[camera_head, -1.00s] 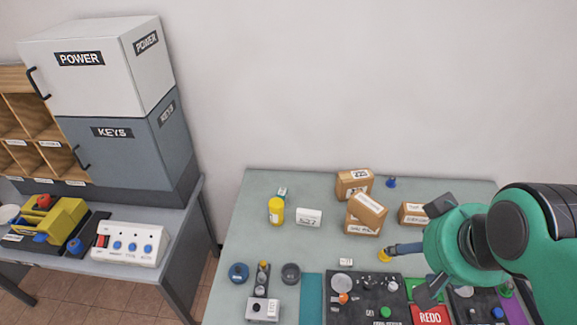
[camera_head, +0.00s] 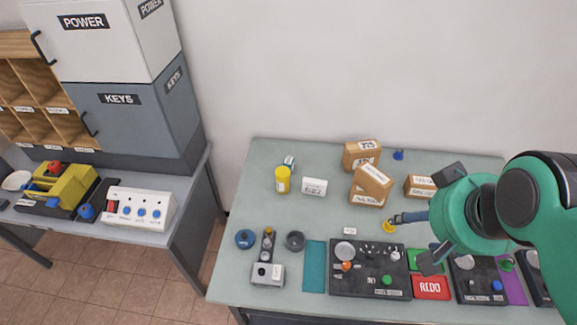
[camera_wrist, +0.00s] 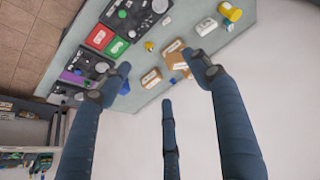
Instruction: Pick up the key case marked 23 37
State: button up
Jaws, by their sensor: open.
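A small white case (camera_head: 314,187) with dark digits on its front stands on the grey-green table, right of a yellow bottle. Its digits are too small to read surely as 23 37. In the wrist view, a white case (camera_wrist: 205,26) lies near the top, beside the yellow bottle. My gripper (camera_head: 425,218) is over the right part of the table, well to the right of the white case. Its fingers are spread and hold nothing; they also show in the wrist view (camera_wrist: 160,82).
Cardboard boxes (camera_head: 371,186) stand between the white case and my gripper. A yellow bottle (camera_head: 283,180) is close on the case's left. Dark control panels (camera_head: 368,268) line the table front. A grey KEYS cabinet (camera_head: 135,118) stands left. The table before the case is fairly clear.

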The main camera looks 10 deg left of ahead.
jog(key=w+a+r+n+g, duration=0.1)
jog(key=w+a+r+n, duration=0.1)
jog(key=w, duration=0.6)
jog(key=w+a+r+n, duration=0.1)
jog(key=w+a+n, duration=0.15)
jog(key=w, duration=0.55)
jog(key=n+g+y, duration=0.2)
jog(key=n+g, duration=0.2)
jog(key=n, duration=0.7)
send_over(288, 160)
jog(key=d, duration=0.2)
notch_tip(288, 160, down, 35)
jog(key=shift+s, duration=0.35)
jog(key=shift+w+a+f+b, duration=0.1)
jog(key=shift+a+f+b, duration=0.1)
jog(key=shift+f, duration=1.2)
jog(key=shift+a+f+b, duration=0.15)
jog(key=shift+f+b, duration=0.05)
jog(key=shift+f, duration=1.2)
jog(key=shift+w+a+f+b, duration=0.1)
jog(key=shift+a+f+b, duration=0.1)
jog(key=shift+f, duration=1.2)
